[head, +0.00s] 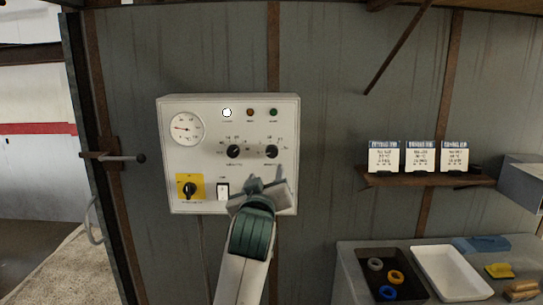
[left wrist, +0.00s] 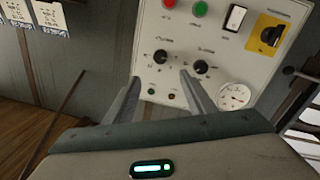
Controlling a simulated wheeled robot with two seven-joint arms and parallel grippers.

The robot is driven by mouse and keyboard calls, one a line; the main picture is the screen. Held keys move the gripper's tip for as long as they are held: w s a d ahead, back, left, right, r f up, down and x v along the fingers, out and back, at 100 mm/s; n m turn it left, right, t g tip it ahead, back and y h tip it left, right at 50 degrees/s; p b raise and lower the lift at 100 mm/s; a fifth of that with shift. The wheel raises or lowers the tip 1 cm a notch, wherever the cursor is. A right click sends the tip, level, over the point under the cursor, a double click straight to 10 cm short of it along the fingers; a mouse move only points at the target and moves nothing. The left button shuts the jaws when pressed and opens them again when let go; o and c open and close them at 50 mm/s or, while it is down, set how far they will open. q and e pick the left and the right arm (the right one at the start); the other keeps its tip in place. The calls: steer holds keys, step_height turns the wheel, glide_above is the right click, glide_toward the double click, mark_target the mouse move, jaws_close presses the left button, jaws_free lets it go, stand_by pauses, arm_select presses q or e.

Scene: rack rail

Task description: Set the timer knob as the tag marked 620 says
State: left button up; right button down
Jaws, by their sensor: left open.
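A pale control panel (head: 215,108) hangs on the grey wall. It has two black knobs side by side, a left knob (head: 234,152) and a right knob (head: 271,152). Their small labels are too blurred to read, so I cannot tell which is the timer. My left gripper (head: 266,177) is open and empty, just below the right knob. In the left wrist view, where the panel appears upside down, the right knob (left wrist: 161,57) lies beyond the gap between the fingertips (left wrist: 160,77), apart from them. Three tags, left (head: 384,158), middle (head: 421,157) and right (head: 454,157), stand on a shelf; their numbers are unreadable.
The panel also has a gauge (head: 187,128), a yellow-backed switch (head: 189,188), a rocker switch (head: 223,190) and small lamps. A lever (head: 125,158) sticks out left of it. At lower right, a bench holds a white tray (head: 483,290) and colored rings (head: 375,264).

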mark_target(272, 153)
arm_select(q)
steer(key=w+p, duration=0.2)
steer(key=w, duration=0.3)
steer(key=w+p, duration=0.2)
steer(key=w, duration=0.3)
steer(key=w+d+p, duration=0.1)
steer(key=w, duration=0.3)
steer(key=shift+w+r+p, duration=0.1)
steer(key=shift+w+p, duration=0.3)
steer(key=shift+w, duration=0.6)
steer(key=shift+w+d+p, duration=0.1)
steer(key=shift+w+p, duration=0.15)
steer(key=shift+p, duration=0.05)
steer(key=c, duration=1)
steer(key=shift+c, duration=0.2)
